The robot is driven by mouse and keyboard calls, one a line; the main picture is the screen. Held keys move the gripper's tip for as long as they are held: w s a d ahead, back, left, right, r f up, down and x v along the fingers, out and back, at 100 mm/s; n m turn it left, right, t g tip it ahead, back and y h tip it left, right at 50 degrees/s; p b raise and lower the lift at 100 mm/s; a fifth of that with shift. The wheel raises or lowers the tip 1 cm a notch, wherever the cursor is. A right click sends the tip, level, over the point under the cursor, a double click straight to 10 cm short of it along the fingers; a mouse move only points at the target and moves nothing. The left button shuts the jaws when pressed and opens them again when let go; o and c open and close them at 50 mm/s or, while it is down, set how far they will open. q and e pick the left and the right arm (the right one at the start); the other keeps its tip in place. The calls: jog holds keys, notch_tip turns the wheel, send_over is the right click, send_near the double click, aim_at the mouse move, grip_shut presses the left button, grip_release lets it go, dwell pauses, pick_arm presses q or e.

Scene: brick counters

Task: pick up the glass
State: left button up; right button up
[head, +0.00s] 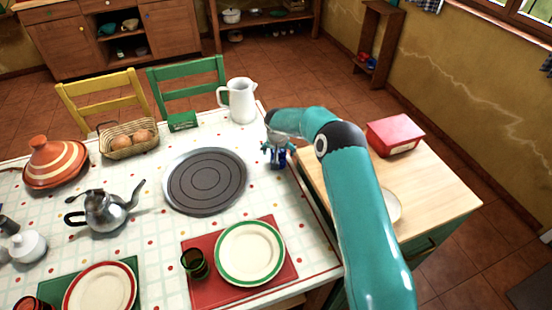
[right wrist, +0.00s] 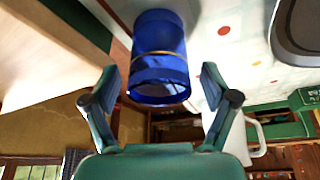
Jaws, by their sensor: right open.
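A blue glass (head: 279,160) stands near the right edge of the set table in the head view, partly hidden by my right gripper (head: 277,148). In the right wrist view the blue glass (right wrist: 160,50) is large, with a thin gold band around it. The two fingers of my right gripper (right wrist: 160,85) are spread apart, one on each side of the glass's near end, with gaps showing. I cannot tell how deep the glass is between them. My left gripper is not in view.
A round dark tray (head: 205,181) lies left of the glass, and a white jug (head: 241,101) stands behind it. A green-rimmed plate (head: 250,254) and a green glass (head: 194,264) are in front. A red box (head: 394,135) sits on the wooden counter (head: 440,190) at right.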

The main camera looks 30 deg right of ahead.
jog(key=shift+w+d+f, duration=0.1)
jog(key=shift+w+f, duration=0.1)
jog(key=shift+f, duration=0.35)
jog(key=c, duration=1.3)
jog(key=shift+c, duration=0.3)
jog(key=shift+r, duration=0.15)
